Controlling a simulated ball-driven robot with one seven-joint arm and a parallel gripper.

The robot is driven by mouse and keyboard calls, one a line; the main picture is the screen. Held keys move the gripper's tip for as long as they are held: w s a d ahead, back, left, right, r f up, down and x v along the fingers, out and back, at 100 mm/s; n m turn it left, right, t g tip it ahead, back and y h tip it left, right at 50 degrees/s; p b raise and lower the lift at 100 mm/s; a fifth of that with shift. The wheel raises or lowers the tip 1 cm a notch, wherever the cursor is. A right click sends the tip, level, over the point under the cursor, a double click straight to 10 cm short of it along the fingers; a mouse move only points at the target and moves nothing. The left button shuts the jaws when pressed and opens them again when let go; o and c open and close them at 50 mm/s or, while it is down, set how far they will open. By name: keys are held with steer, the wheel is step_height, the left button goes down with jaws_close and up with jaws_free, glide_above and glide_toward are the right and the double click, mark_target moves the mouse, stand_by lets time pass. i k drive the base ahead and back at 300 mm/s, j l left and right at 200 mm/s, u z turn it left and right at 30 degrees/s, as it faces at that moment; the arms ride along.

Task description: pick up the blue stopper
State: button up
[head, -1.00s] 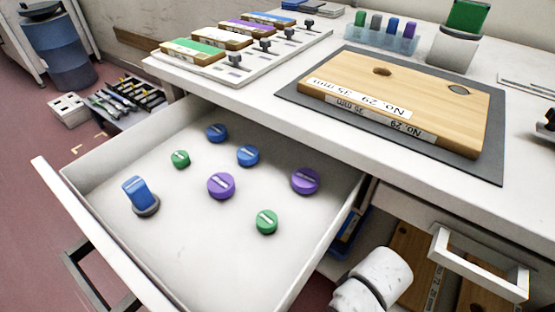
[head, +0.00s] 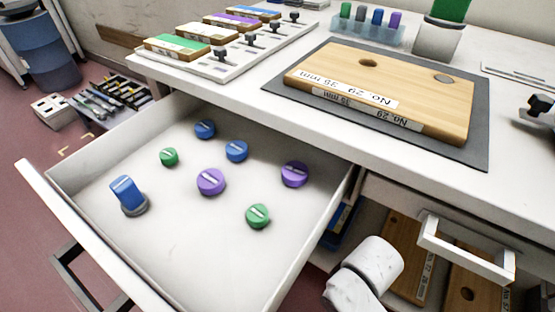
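Three blue stoppers lie in the open white drawer (head: 160,262). One round blue stopper (head: 205,129) is near the back, and a second round blue stopper (head: 236,151) is just to its right and nearer. A taller blue stopper (head: 124,189) with a grey base stands apart at the left. The round ones have a pale stripe across the top. My gripper is not in view.
Purple stoppers (head: 211,181) (head: 294,174) and green stoppers (head: 169,157) (head: 258,216) share the drawer, with bare floor between them. A wooden board (head: 385,92) lies on a grey mat (head: 480,150) on the counter above. A white drawer handle (head: 465,248) juts out at right.

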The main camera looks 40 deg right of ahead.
mark_target(237, 150)
steer(key=k+u, duration=0.2)
steer(key=u, duration=0.3)
steer(key=k+u, duration=0.15)
steer(key=u, duration=0.3)
